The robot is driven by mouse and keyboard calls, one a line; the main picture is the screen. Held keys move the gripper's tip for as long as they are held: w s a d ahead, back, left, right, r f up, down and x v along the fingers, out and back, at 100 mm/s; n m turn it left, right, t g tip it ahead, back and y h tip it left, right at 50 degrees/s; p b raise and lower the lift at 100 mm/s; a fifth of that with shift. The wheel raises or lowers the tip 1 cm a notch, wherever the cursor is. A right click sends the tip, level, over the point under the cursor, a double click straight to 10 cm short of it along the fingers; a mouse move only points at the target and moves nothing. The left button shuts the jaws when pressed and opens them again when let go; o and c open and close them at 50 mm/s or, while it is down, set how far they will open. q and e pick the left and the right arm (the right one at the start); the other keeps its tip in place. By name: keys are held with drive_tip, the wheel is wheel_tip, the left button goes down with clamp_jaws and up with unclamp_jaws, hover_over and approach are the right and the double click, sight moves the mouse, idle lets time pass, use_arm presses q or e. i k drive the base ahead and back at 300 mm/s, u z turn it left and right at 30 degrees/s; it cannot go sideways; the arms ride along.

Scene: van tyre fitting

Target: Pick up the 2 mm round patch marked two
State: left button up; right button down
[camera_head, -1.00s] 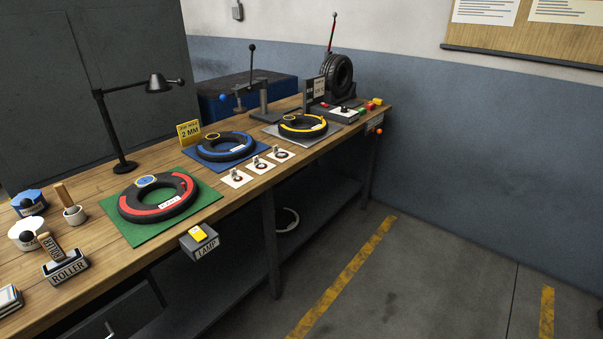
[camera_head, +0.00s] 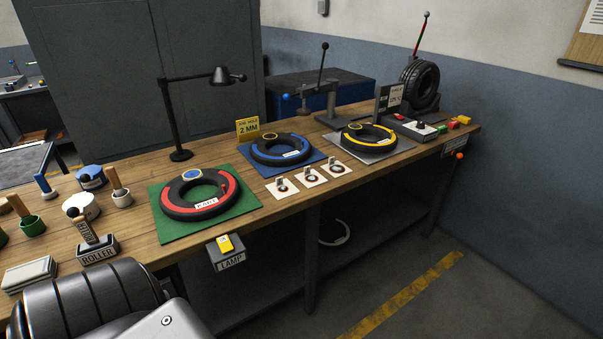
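Three white square cards, each with a dark round patch and a small upright tab, lie in a row at the bench's front edge: the left patch card (camera_head: 281,188), the middle patch card (camera_head: 310,177) and the right patch card (camera_head: 336,166). Their markings are too small to read, so I cannot tell which is marked two. A yellow sign (camera_head: 248,129) reading 2 MM stands behind the tyre on the blue mat. Part of my arm shows at the bottom left, but neither gripper is in view.
Tyres lie on a green mat (camera_head: 164,231), a blue mat (camera_head: 247,157) and a grey mat (camera_head: 402,149). A lamp switch box (camera_head: 226,253) juts from the front edge. A desk lamp (camera_head: 172,110), the roller holder (camera_head: 97,250) and several pots stand left. Floor at right is clear.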

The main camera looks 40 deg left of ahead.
sight(281, 188)
drive_tip(key=i, duration=3.45)
drive_tip(key=u, duration=3.5)
